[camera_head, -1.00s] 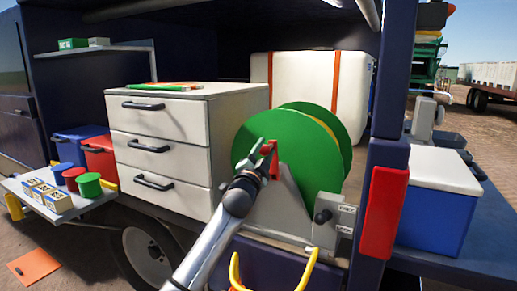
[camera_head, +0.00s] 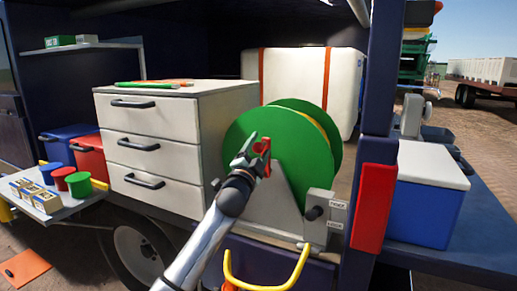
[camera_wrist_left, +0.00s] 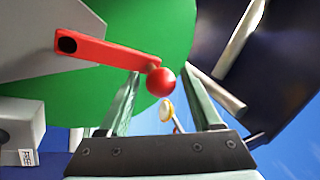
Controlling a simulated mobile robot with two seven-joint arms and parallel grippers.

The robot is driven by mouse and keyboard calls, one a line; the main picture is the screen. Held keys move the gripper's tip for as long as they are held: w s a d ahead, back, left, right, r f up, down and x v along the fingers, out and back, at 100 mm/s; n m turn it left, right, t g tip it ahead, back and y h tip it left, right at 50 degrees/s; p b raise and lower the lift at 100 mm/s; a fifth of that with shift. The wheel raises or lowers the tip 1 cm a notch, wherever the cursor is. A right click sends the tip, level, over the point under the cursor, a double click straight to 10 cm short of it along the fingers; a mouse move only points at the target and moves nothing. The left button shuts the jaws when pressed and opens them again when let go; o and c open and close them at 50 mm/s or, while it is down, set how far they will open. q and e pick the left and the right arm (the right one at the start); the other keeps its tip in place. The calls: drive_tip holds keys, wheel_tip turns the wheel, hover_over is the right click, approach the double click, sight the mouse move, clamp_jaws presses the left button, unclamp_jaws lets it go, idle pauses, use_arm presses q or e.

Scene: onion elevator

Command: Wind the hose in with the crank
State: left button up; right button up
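The hose reel (camera_head: 290,125) has two green discs with a thin yellow strip between them; I cannot tell whether that strip is hose. The red crank (camera_head: 265,150) is on the reel's near face. In the left wrist view it is a red arm (camera_wrist_left: 105,52) with a round red knob (camera_wrist_left: 160,82) at its end. My left gripper (camera_head: 255,148) is at the crank. In the wrist view its fingers (camera_wrist_left: 163,73) are apart, one on each side of the knob, with a gap showing at both sides. My right gripper is not in view.
A white drawer cabinet (camera_head: 150,147) stands left of the reel. A grey box with a black knob (camera_head: 314,213) is at its lower right. A dark post with a red panel (camera_head: 373,208) and a blue cooler (camera_head: 424,213) stand further right. A yellow bar (camera_head: 268,285) curves below the reel.

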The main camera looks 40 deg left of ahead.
use_arm(q)
drive_tip(key=shift+o, duration=0.2)
drive_tip(key=shift+s, duration=0.1)
drive_tip(key=shift+s+f, duration=0.15)
drive_tip(key=shift+s, duration=0.05)
drive_tip(key=b+v, duration=0.2)
drive_tip(key=v, duration=1)
